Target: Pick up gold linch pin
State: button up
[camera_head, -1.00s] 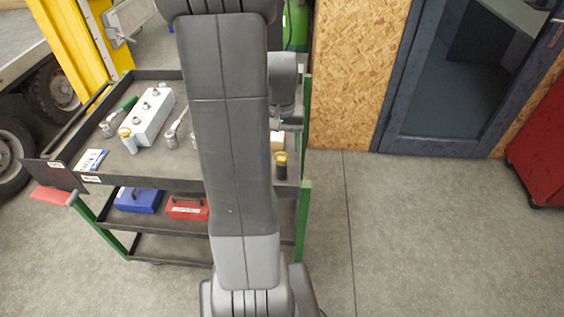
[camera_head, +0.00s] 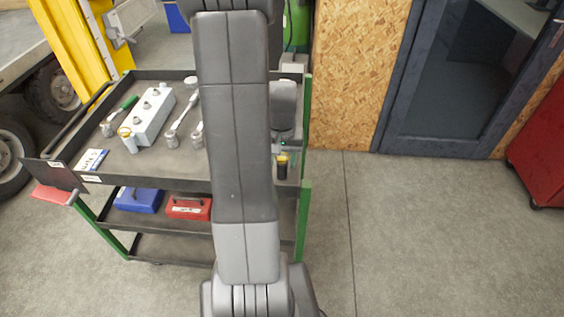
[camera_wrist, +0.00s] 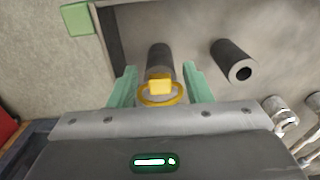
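The gold linch pin (camera_wrist: 159,90) has a yellow ring and block at the top of a dark upright cylinder (camera_wrist: 160,58). In the head view the gold top (camera_head: 282,159) shows near the right edge of the cart's top tray. My gripper (camera_wrist: 160,72) is open, with one pale green finger on each side of the pin and its cylinder. Gaps show between the fingers and the gold part; I cannot tell the exact height difference. In the head view my gripper is just above and behind the gold top, mostly hidden by my arm.
A second dark hollow cylinder (camera_wrist: 234,62) stands close to the right finger in the wrist view. Sockets and ratchets (camera_head: 172,137) and a white block (camera_head: 152,116) lie on the cart tray (camera_head: 119,166). A green cart post (camera_head: 305,190) stands at the right.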

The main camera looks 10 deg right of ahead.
jog(key=c, duration=0.5)
jog(key=shift+r, duration=0.1)
notch_tip(320, 180, up, 10)
jog(key=shift+f+p, duration=0.1)
jog(key=shift+p, duration=0.2)
